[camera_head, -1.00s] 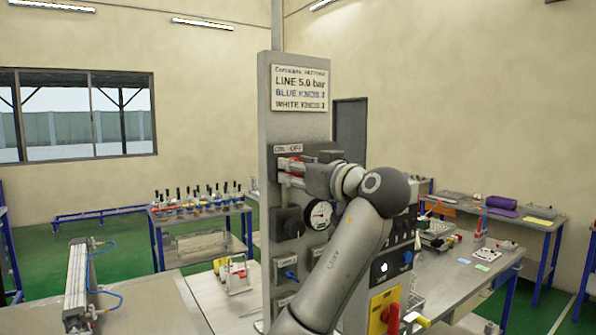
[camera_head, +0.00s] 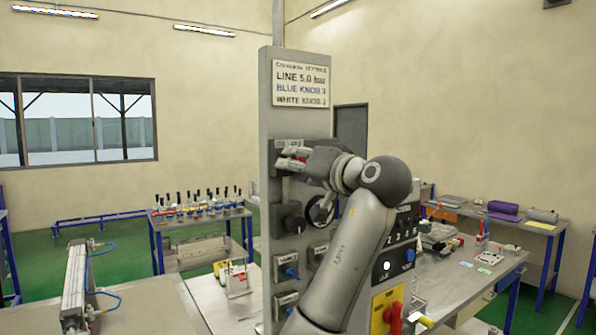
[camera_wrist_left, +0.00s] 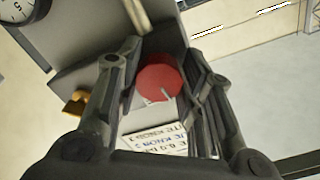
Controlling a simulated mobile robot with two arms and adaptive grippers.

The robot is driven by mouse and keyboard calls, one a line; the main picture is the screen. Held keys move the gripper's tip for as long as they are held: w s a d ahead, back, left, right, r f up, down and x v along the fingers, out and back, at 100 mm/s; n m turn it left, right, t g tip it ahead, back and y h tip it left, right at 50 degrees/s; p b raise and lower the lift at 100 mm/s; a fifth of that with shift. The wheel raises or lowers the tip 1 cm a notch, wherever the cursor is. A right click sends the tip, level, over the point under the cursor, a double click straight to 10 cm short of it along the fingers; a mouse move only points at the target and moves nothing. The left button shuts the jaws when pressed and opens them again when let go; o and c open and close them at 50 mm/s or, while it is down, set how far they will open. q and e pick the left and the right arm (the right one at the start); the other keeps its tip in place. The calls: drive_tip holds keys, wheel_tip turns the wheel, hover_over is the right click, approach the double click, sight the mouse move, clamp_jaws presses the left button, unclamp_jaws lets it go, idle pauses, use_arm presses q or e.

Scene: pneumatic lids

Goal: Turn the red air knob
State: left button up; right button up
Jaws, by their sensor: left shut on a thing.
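The red air knob (camera_wrist_left: 158,80) is round, with a white pointer line, and sits on the grey upright panel (camera_head: 268,120). In the left wrist view it lies between the two dark fingers of my left gripper (camera_wrist_left: 160,62), which is shut on it. In the head view my left gripper (camera_head: 290,159) is at the panel below the small label (camera_head: 288,143), and only a bit of red shows between its fingers. My right gripper is not in view.
Below the knob are a black knob (camera_head: 294,222), a partly hidden gauge (camera_head: 321,210) and blue knobs (camera_head: 291,273). A sign (camera_head: 301,84) is above. A red handle on a yellow plate (camera_head: 394,318) is at lower right. A bench with a cylinder (camera_head: 75,285) stands left.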

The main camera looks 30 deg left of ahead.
use_arm(q)
drive_tip(key=m, duration=1.1)
drive_tip(key=shift+r+b, duration=0.2)
drive_tip(key=shift+b, duration=0.2)
drive_tip(key=o, duration=1)
drive_tip(key=shift+d, duration=0.15)
drive_tip(key=v, duration=1.2)
drive_tip(key=shift+s, duration=0.1)
